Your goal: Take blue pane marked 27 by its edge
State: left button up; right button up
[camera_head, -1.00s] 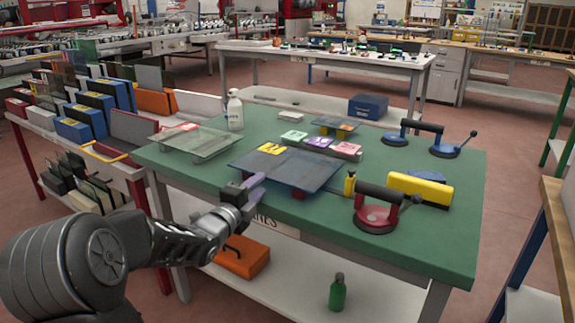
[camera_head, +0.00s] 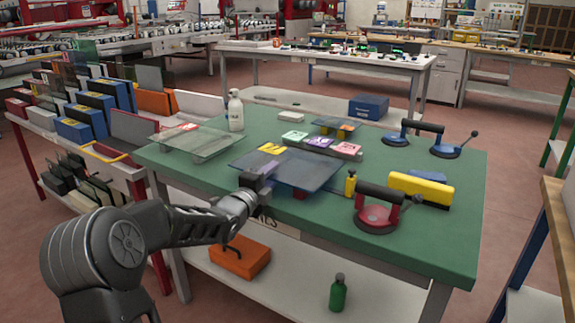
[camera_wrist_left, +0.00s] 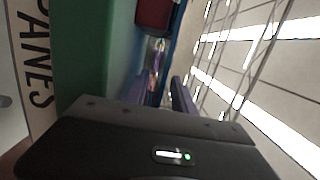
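The blue pane (camera_head: 305,172) lies flat, raised on red blocks near the front edge of the green table. It has a yellow label (camera_head: 271,149) with dark figures too small to read surely. My left gripper (camera_head: 262,178) is at the pane's front edge, left of its middle. In the left wrist view, its two purple fingers (camera_wrist_left: 170,90) stand apart with a gap between them. The pane's thin blue edge (camera_wrist_left: 172,55) lies ahead, in line with that gap. Whether the fingers touch the glass cannot be told. My right gripper is not in view.
A red suction lifter (camera_head: 377,212), small yellow bottle (camera_head: 350,184) and yellow block (camera_head: 420,189) stand right of the pane. A clear pane (camera_head: 195,142) and white spray bottle (camera_head: 235,112) are behind left. Colored label cards (camera_head: 320,143) lie behind it.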

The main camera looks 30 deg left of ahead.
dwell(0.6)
pick_arm(q)
grip_shut()
dwell(1.2)
jog(key=shift+w+r, duration=0.1)
jog(key=shift+r, duration=0.1)
